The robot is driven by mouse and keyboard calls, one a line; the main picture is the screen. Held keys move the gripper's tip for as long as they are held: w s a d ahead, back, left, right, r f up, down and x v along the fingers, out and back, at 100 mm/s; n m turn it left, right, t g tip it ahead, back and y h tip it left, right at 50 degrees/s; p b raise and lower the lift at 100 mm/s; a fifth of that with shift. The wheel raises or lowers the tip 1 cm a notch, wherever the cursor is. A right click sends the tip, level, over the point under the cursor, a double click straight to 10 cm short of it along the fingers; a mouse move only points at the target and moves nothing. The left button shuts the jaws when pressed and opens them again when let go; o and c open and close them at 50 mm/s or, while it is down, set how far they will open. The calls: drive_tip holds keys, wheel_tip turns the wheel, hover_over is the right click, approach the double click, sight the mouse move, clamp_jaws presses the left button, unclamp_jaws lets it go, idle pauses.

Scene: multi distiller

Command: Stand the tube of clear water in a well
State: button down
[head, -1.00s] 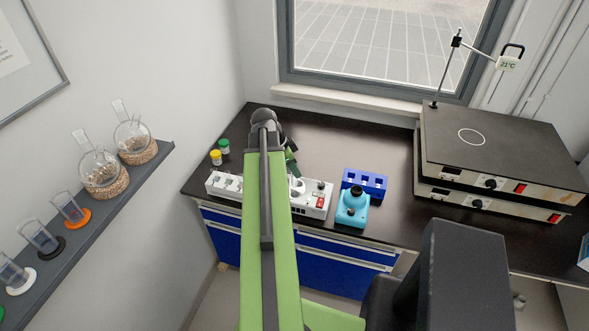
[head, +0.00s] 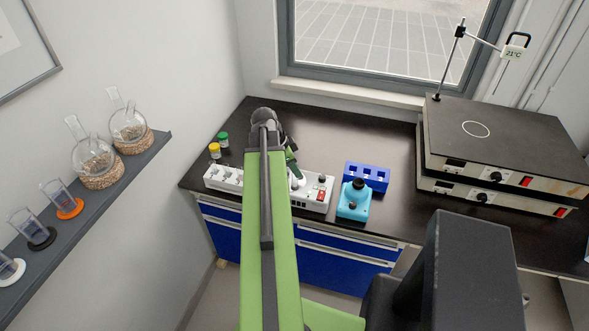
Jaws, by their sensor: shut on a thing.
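My gripper (head: 291,160) shows only in part beside the end of my green arm, above the back edge of the white power strip. It is shut on the tube of clear water, but my arm hides most of the hold, and the tube itself is too small and covered to make out. A blue rack (head: 379,179) with several square wells stands on the dark bench to the right of my gripper, apart from it. No tube shows in its wells.
A turquoise device (head: 352,204) with a black top stands just in front of the rack. Two vials, green-capped (head: 223,139) and yellow-capped (head: 214,150), stand left. Stacked hotplates (head: 510,150) fill the right. The bench behind the rack is clear.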

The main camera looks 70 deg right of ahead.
drive_tip(key=shift+f+b, duration=2.2)
drive_tip(key=shift+f, duration=0.1)
drive_tip(key=c, duration=1.2)
unclamp_jaws()
drive_tip(key=shift+r, duration=0.1)
wheel_tip(320, 180, up, 7)
drive_tip(key=p, duration=0.7)
drive_tip(key=shift+r, duration=0.1)
